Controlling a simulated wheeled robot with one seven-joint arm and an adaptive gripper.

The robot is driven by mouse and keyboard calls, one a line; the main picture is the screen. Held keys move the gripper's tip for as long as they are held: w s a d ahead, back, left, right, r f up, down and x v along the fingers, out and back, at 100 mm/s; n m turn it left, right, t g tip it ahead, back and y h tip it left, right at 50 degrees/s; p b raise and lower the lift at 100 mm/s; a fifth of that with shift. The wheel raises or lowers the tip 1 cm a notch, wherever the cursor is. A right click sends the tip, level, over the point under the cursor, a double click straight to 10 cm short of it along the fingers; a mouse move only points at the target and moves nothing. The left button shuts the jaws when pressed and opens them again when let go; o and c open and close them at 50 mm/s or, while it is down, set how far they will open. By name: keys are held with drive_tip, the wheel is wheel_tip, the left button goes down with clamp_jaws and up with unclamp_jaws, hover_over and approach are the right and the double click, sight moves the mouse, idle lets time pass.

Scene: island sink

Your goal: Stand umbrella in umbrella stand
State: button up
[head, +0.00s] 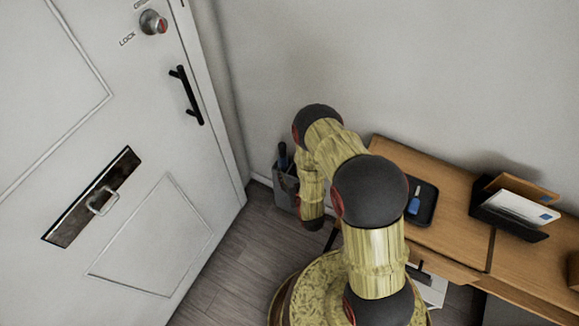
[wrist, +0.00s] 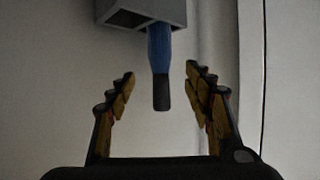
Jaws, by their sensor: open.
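The umbrella stand (head: 282,187) is a grey box on the floor in the corner by the door, partly hidden behind my arm in the head view. It also shows in the wrist view as a grey square box (wrist: 150,13) at the top. The umbrella (wrist: 158,48) is blue with a black end and sticks out of the stand's opening. In the head view a dark upright end of the umbrella (head: 283,155) shows above the stand. My gripper (wrist: 160,77) is open, with the umbrella's black end appearing between its fingers and clear space on both sides. No contact shows.
A wooden desk (head: 450,205) stands right of my arm, with a black tray (head: 426,212) holding a blue item and a letter holder (head: 508,216). A white door (head: 150,220) with a black handle (head: 187,96) is at left. Floor is clear before the door.

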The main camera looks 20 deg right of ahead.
drive_tip(key=shift+g, duration=0.5)
drive_tip(key=w+r, duration=0.2)
drive_tip(key=r, duration=0.1)
drive_tip(key=w+r, duration=0.2)
drive_tip(key=r, duration=0.1)
drive_tip(key=w+r, duration=0.3)
drive_tip(key=shift+w+r, duration=0.1)
drive_tip(key=shift+r, duration=0.05)
wheel_tip(320, 180, up, 25)
drive_tip(key=g, duration=0.3)
hover_over(285, 147)
drive_tip(key=s, duration=0.4)
drive_tip(key=w+r+v, duration=0.1)
drive_tip(key=v, duration=0.8)
drive_tip(key=s+r+g, duration=0.1)
drive_tip(key=s+r, duration=0.2)
drive_tip(key=s, duration=0.6)
drive_tip(key=s+r+g, duration=0.1)
drive_tip(key=s+r, duration=0.3)
drive_tip(key=s, duration=0.5)
drive_tip(key=s+r+g, duration=0.2)
drive_tip(key=s+r, duration=0.2)
drive_tip(key=s, duration=0.5)
drive_tip(key=shift+s+a, duration=0.25)
drive_tip(key=shift+a, duration=0.2)
wheel_tip(285, 147, up, 3)
drive_tip(key=p, duration=0.3)
drive_tip(key=shift+r, duration=0.1)
